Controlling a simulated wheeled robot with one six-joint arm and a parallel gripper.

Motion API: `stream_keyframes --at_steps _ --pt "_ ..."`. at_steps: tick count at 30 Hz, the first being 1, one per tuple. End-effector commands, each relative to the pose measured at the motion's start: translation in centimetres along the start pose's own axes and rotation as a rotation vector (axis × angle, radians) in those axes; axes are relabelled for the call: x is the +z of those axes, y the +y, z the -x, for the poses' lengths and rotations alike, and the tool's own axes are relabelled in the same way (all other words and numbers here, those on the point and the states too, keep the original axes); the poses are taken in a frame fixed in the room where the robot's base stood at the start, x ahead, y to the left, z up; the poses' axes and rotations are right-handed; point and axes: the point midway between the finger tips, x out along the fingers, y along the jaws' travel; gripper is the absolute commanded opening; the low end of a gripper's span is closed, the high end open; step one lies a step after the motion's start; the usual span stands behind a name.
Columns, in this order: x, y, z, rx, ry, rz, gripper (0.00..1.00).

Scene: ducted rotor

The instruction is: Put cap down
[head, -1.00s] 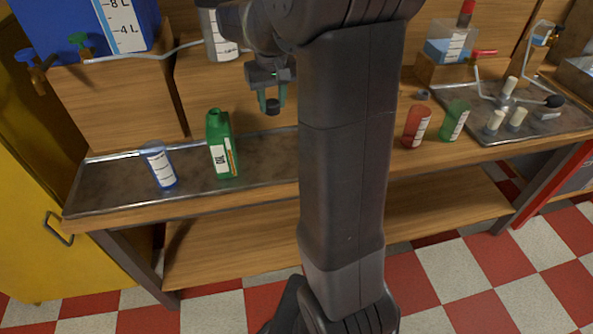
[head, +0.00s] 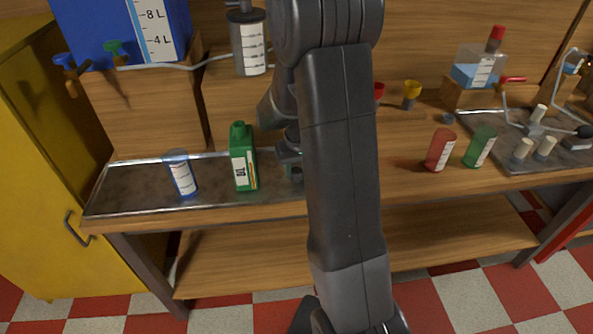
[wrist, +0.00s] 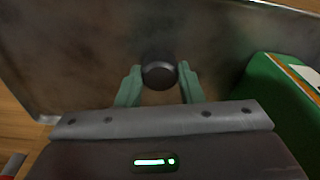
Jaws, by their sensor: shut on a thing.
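A dark round cap (wrist: 159,74) sits between the fingertips of my gripper (wrist: 158,82) in the wrist view. The jaws are shut on it, above the metal tray (wrist: 85,40). In the head view my gripper (head: 292,172) is low over the right part of the tray (head: 125,192), mostly behind my own arm, so the cap is hard to make out there. I cannot tell whether the cap touches the tray. The green oil bottle (head: 243,160) stands upright just left of my gripper and has a green top. It also shows close by at the right of the wrist view (wrist: 265,85).
A clear blue-rimmed measuring cup (head: 182,175) stands on the tray's left part. A red container (head: 440,150) and a green container (head: 480,147) stand on the bench to the right. A blue tank (head: 110,30) is at the back left. The bench's middle is partly hidden by my arm.

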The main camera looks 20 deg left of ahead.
Motion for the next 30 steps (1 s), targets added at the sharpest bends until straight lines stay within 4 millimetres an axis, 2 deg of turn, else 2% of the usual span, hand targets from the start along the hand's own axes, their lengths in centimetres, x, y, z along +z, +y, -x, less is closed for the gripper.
stream_keyframes --at_steps 3,14,15,17,26,30 --pt "0.1 0.0 -0.7 0.000 0.001 0.000 0.13" --pt "0.1 0.0 -1.2 0.000 0.001 0.000 0.13" --pt "0.1 0.0 -1.0 0.000 0.002 0.000 0.42" --pt "0.1 0.0 -1.0 0.000 0.002 0.000 0.53" --pt "0.1 0.0 -0.9 0.000 0.002 0.000 0.56" --pt "0.0 0.0 0.0 0.000 0.005 0.000 0.56"
